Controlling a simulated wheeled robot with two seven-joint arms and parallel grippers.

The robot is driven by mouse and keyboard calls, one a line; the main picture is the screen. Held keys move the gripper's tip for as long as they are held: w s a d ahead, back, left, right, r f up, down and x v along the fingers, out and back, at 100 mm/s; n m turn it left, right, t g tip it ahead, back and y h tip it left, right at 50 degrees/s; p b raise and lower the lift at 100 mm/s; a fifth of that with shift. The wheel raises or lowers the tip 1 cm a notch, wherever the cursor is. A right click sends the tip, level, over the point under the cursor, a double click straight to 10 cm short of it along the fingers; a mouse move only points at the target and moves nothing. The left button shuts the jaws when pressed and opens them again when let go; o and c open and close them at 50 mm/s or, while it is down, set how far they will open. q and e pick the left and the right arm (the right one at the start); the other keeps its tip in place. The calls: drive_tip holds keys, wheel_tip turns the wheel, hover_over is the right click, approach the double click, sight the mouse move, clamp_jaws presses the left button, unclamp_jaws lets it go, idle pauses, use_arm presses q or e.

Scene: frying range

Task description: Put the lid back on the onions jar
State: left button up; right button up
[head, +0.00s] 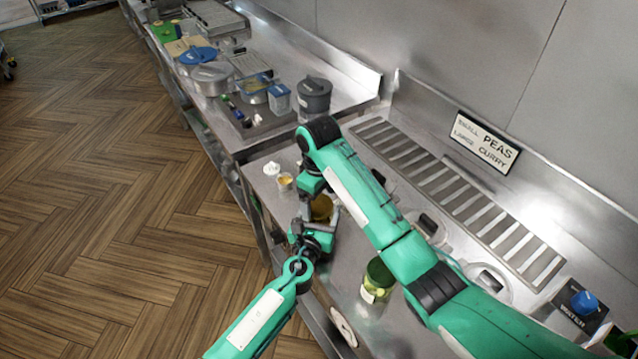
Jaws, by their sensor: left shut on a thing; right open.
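An amber-brown jar (322,207) stands on the steel counter between my two grippers, partly hidden by them. My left gripper (318,220) is shut at this jar, its fingers against its side. My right gripper (315,190) is open, just above and beside the same jar; its fingers are hard to make out. A green glass jar (378,280) with a pale label stands nearer, by my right arm. No label is readable, so I cannot tell which jar is the onions jar. A round pale disc (343,327) lies at the counter's front edge; I cannot tell whether it is a lid.
A small yellowish cup (285,182) and a white item (271,168) are left of the grippers. A slotted grate (460,195) runs along the back wall. Lidded pans (488,280) are partly behind my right arm. Pots and blue tubs (279,98) crowd the far counter.

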wheel_tip(320, 180, up, 11)
idle(0.5)
use_arm(q)
drive_tip(key=o, duration=1.9)
drive_tip(key=shift+o, duration=0.2)
drive_tip(key=b+v, duration=0.2)
drive_tip(key=v, duration=1.1)
drive_tip(key=shift+s, duration=0.4)
use_arm(e)
drive_tip(key=shift+f, duration=0.95)
use_arm(q)
drive_tip(key=shift+a, duration=0.1)
